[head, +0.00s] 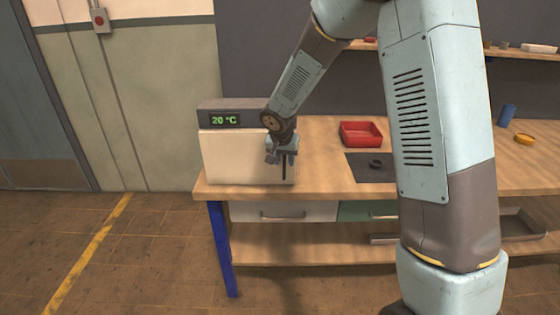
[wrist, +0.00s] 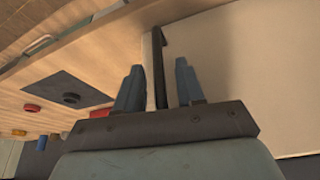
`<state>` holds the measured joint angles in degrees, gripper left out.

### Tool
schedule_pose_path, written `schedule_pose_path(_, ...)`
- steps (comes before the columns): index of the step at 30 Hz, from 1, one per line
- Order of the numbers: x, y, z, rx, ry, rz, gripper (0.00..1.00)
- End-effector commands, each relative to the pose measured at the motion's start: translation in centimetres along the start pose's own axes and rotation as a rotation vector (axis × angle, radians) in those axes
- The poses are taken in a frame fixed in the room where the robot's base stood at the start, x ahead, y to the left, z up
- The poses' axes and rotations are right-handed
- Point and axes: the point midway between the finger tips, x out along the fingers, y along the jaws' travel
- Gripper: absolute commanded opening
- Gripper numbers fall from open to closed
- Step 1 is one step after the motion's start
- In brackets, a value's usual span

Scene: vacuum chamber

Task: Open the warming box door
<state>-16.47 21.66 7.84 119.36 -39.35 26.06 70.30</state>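The warming box (head: 222,118) stands at the left end of the workbench, with a dark top strip and a green "20 °C" display. Its cream door (head: 240,158) looks shut in the head view, and it fills the right of the wrist view (wrist: 270,70). A dark upright handle (head: 284,168) is at the door's right side. My gripper (head: 281,156) is at the handle, fingers pointing at the door. In the wrist view my gripper (wrist: 158,72) is open, with the handle bar (wrist: 157,60) between its fingers and a gap on the right side.
The workbench (head: 325,150) carries a red tray (head: 361,134) and a dark mat (head: 368,168) with a small dark ring (head: 376,164), right of the box. A blue item (head: 507,115) and a yellow ring (head: 524,138) lie farther right. Floor left of the bench is clear.

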Motion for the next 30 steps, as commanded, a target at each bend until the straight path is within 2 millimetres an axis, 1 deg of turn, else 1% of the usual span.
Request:
schedule_pose_path(4, 0.69, -0.03, 0.01, -0.001, 0.0, 0.0, 0.38)
schedule_pose_path(13, 0.8, -0.06, 0.02, -0.001, 0.0, -0.001, 0.38)
schedule_pose_path(25, 0.78, -0.09, 0.04, -0.001, 0.0, -0.001, 0.0)
schedule_pose_path(30, 0.78, -0.11, 0.05, -0.002, 0.0, -0.001, 0.0)
